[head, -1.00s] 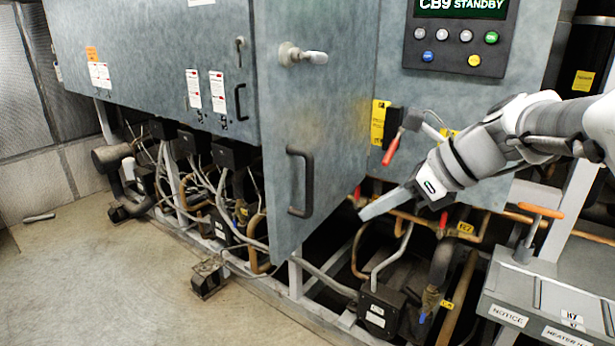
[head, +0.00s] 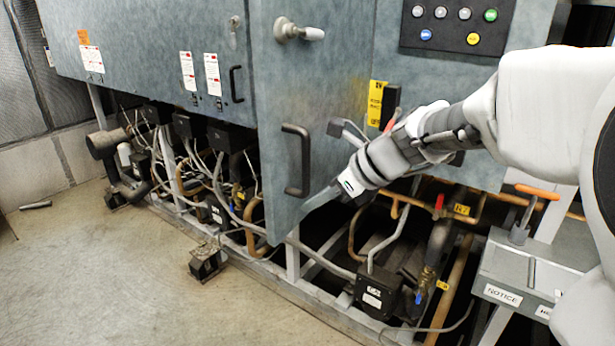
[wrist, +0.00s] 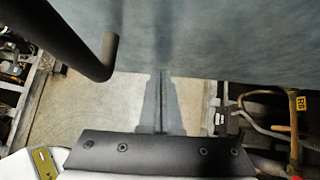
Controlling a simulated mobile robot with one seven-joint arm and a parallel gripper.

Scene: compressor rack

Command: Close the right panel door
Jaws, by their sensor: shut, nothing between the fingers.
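The right panel door (head: 345,90) is a grey metal door standing open, swung out from the cabinet. It has a black bar handle (head: 297,160) near its left edge and a round silver latch (head: 298,30) higher up. My gripper (head: 305,212) is shut and empty, pointing down-left along the door's lower edge, below and right of the handle. In the wrist view the shut fingers (wrist: 161,88) reach toward the door face (wrist: 220,35), with the handle (wrist: 75,40) at upper left. I cannot tell whether the fingertips touch the door.
A control panel with coloured buttons (head: 455,25) is right of the door. Pipes, cables and a black compressor box (head: 378,292) lie below it. A grey box with an orange-handled tool (head: 520,215) stands at right. Concrete floor (head: 110,270) is open at left.

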